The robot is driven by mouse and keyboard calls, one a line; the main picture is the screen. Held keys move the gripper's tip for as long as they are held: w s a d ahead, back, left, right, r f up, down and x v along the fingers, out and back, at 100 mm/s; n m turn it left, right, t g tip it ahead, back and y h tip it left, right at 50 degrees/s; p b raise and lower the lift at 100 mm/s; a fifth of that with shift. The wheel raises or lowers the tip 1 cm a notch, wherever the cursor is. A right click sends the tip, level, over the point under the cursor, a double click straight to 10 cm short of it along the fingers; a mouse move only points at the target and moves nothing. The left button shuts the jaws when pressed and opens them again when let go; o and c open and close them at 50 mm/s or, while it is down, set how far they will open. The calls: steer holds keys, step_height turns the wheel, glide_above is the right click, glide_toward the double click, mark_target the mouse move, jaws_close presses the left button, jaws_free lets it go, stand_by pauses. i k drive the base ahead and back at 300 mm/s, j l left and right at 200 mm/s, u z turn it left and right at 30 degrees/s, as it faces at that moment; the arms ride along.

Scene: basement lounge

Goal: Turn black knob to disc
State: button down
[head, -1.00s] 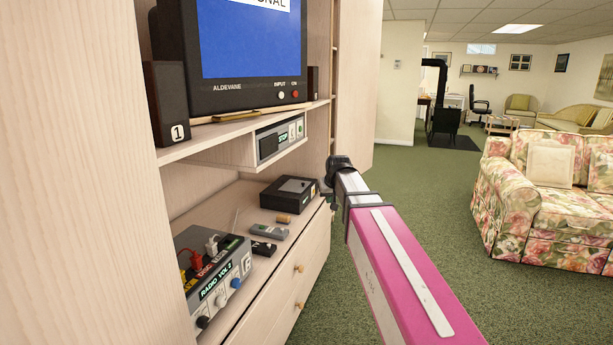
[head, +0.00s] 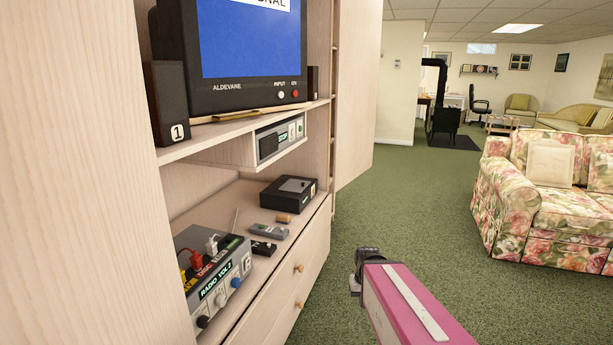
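A grey switch box (head: 186,240) sits on the lower shelf of the cabinet, at the lower left in the head view. Its front has a black knob (head: 203,321), a white knob (head: 220,299) and a blue knob (head: 236,282). The black knob is nearest me; its pointer direction is too small to read. A label reads "RADIO VOL 2", and red, white and yellow plugs stand in the top. My gripper (head: 358,283) seems to be the dark end of my pink arm, to the right of the cabinet and apart from the box. Its fingers cannot be made out.
A black box (head: 289,193), a grey remote (head: 269,231) and a small black item (head: 263,247) lie farther back on the shelf. A television (head: 248,50) and a speaker (head: 167,103) stand above. Drawer knobs (head: 299,268) stick out below. Open green carpet lies right, before the floral sofa (head: 545,215).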

mark_target(202, 321)
steer(key=k+u, duration=0.3)
steer(key=u, duration=0.15)
steer(key=k+j+u, duration=0.15)
steer(key=k+u, duration=0.15)
steer(key=u, duration=0.15)
steer(key=k+j+u, duration=0.2)
steer(key=u, duration=0.25)
steer(key=k, duration=0.05)
